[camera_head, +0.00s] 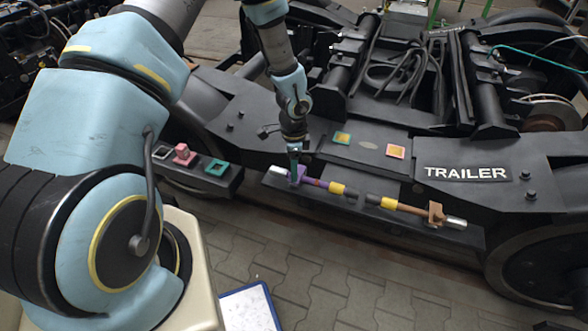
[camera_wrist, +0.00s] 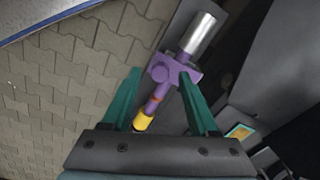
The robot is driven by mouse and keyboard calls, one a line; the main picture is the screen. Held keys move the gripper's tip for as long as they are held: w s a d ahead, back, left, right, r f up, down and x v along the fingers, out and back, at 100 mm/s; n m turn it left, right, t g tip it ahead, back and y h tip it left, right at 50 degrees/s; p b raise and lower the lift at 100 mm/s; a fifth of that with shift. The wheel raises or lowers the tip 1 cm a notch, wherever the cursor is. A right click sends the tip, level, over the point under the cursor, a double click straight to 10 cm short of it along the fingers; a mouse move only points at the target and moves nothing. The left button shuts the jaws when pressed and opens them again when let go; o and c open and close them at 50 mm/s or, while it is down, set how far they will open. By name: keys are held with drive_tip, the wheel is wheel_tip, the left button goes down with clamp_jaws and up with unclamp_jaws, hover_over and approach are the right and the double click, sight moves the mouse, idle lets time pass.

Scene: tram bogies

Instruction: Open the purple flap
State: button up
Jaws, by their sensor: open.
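The purple flap (camera_head: 302,174) sits at the left end of a rod assembly along the front ledge of the bogie. In the wrist view the purple piece (camera_wrist: 160,70) is a block with a rounded boss, between a silver cylinder (camera_wrist: 199,35) and a purple rod (camera_wrist: 156,99) with an orange band and a yellow sleeve (camera_wrist: 143,122). My gripper (camera_head: 294,166) is above it, pointing down. In the wrist view its two teal fingers (camera_wrist: 160,73) are apart, one on each side of the purple piece. I cannot tell whether they touch it.
A brown clamp (camera_head: 436,212) sits at the ledge's right end. Left of my gripper, a dark shelf holds a pink block (camera_head: 183,155) and a teal frame (camera_head: 215,167). Two coloured tiles (camera_head: 342,138) (camera_head: 396,151) lie behind the rod. Paved floor (camera_head: 290,270) is open in front.

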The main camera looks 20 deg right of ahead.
drive_tip(key=shift+f, duration=0.55)
clamp_jaws()
idle(1.1)
